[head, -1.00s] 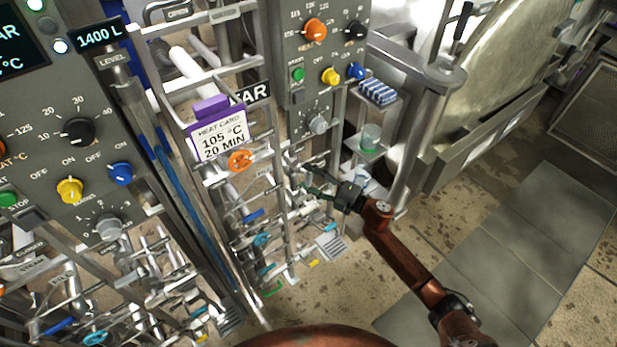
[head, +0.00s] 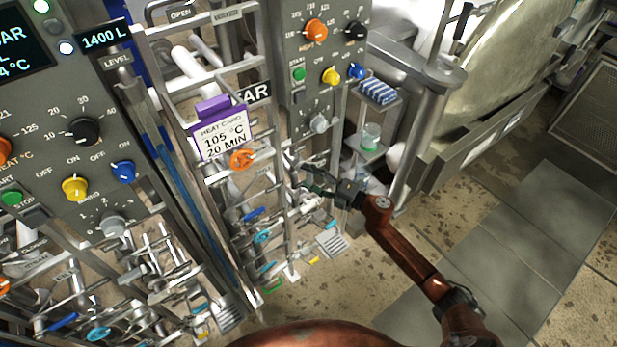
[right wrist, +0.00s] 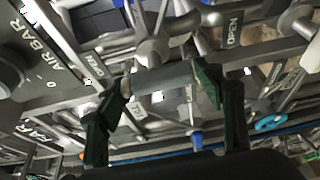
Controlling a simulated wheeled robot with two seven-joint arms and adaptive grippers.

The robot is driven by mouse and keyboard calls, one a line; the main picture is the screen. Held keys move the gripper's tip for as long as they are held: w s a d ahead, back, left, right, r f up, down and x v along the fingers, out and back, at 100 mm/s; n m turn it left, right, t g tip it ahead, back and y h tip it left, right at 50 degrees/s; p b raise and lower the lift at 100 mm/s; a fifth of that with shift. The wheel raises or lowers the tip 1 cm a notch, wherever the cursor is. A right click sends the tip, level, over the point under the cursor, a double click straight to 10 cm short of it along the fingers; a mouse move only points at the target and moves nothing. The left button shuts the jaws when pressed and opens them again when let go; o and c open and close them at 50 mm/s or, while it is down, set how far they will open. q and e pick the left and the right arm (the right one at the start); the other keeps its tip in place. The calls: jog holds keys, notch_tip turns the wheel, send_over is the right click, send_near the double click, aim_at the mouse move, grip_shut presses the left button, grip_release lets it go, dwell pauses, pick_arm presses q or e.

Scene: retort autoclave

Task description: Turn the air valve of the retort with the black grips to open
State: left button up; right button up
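My right gripper (head: 312,181) reaches in from the right to the pipework below the right-hand control panel. In the right wrist view its two dark green fingers (right wrist: 162,90) stand wide apart. A dark grey bar (right wrist: 163,77) lies across the gap between them, below a pale metal hub (right wrist: 153,50) with spokes. I cannot tell whether the fingers touch the bar, or for certain that it is the air valve's handle. An OPEN plate (right wrist: 234,29) is to the right of the hub, and AIR BAR lettering (right wrist: 40,55) is at left. My left gripper is not in view.
An orange handwheel (head: 242,159) and a purple-topped heat card (head: 221,135) are left of the gripper. Pipes and small valves with blue handles (head: 263,237) crowd below. A shelf with a green-tinted jar (head: 370,137) is at right. Open floor (head: 500,270) lies further right.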

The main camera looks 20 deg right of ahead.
jog(key=shift+o, duration=1.4)
jog(key=v, duration=1.2)
jog(key=shift+f, duration=0.1)
